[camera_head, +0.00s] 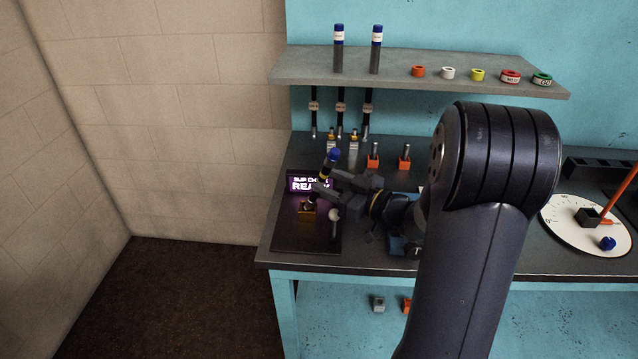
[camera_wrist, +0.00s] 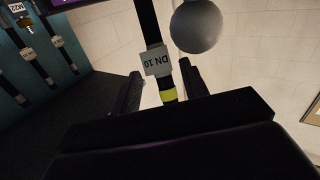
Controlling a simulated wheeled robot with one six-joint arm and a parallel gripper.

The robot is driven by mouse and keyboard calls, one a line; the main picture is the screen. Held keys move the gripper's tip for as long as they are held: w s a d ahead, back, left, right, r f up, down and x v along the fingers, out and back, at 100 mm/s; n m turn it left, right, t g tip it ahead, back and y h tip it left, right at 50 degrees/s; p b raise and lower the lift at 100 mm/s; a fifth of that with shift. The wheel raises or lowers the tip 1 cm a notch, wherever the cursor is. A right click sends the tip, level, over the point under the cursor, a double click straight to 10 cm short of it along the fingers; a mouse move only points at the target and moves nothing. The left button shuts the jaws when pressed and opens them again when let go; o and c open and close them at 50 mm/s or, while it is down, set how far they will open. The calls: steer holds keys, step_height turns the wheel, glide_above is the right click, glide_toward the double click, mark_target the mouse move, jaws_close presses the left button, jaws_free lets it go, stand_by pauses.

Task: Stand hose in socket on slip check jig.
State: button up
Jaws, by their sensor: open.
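The slip check jig (camera_head: 300,240) is a dark plate at the bench's left end, with a brass-coloured socket block (camera_head: 307,214) and a lit purple screen reading "READY". The hose (camera_head: 332,157), black with a blue cap and yellow band, leans over the socket, its top to the right. Its lower end is by the socket; I cannot tell whether it is seated. My gripper (camera_head: 325,189) is open at the hose. In the wrist view, the hose with its "DN 10" tag (camera_wrist: 157,62) runs between the spread fingers (camera_wrist: 162,88).
A grey ball knob (camera_head: 334,214) stands close beside the hose and gripper. Hoses (camera_head: 341,108) hang behind the jig. Orange blocks with metal pins (camera_head: 373,158) stand behind my arm. A white dial (camera_head: 570,232) is at right.

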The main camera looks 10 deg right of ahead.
steer(key=shift+p+x, duration=0.35)
steer(key=shift+x, duration=1.6)
steer(key=shift+s+a+r, duration=0.1)
steer(key=shift+a, duration=0.05)
steer(key=shift+c, duration=0.3)
jaws_close()
